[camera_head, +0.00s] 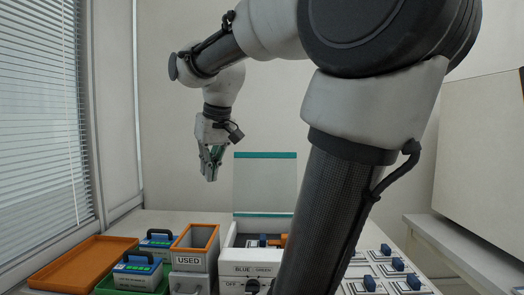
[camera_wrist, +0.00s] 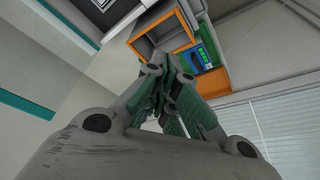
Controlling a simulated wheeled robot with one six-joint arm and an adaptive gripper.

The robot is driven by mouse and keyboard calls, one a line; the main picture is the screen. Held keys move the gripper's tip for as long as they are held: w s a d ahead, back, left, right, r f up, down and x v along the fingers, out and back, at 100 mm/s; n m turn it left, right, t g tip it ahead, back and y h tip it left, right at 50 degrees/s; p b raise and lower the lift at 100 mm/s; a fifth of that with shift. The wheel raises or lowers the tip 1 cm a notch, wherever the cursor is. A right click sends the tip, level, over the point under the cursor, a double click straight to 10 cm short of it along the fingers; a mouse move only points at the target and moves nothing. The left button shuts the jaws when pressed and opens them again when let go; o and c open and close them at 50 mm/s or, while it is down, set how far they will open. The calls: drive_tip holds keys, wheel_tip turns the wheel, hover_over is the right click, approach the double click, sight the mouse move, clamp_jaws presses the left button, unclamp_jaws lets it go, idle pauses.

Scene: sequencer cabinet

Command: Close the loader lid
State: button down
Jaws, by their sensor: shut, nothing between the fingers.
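The loader lid (camera_head: 265,182) is a clear panel with teal strips along its top and bottom edges. It stands upright at the back of the white loader (camera_head: 237,254), so the loader is open, with blue and orange parts showing inside. My gripper (camera_head: 210,178) hangs fingers-down in the air to the left of the lid, apart from it. In the wrist view my gripper (camera_wrist: 165,88) has its fingers together with nothing between them. A teal strip (camera_wrist: 28,105) at the left of the wrist view looks like the lid's edge. My arm hides the loader's right part.
An orange-rimmed USED bin (camera_head: 190,262) stands left of the loader. Further left are a green tray with blue-topped cartridges (camera_head: 138,270) and a flat orange tray (camera_head: 85,262). White blocks with blue knobs (camera_head: 385,275) lie on the right.

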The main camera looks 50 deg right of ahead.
drive_tip(key=w+d+r+m, duration=0.2)
drive_tip(key=w+d+r, duration=0.25)
drive_tip(key=d, duration=0.45)
drive_tip(key=w+d+r+m+g+h, duration=0.1)
drive_tip(key=w+d+r+m, duration=0.15)
drive_tip(key=w+d, duration=0.45)
drive_tip(key=w+d+r+m, duration=0.1)
drive_tip(key=w+d+r, duration=0.25)
drive_tip(key=d, duration=0.75)
drive_tip(key=s+d+m+g, duration=0.1)
drive_tip(key=s+d+m, duration=0.1)
drive_tip(key=d, duration=0.8)
wheel_tip(320, 180, down, 10)
drive_tip(key=s, duration=0.1)
drive_tip(key=shift+a+h, duration=0.2)
drive_tip(key=shift+h, duration=0.1)
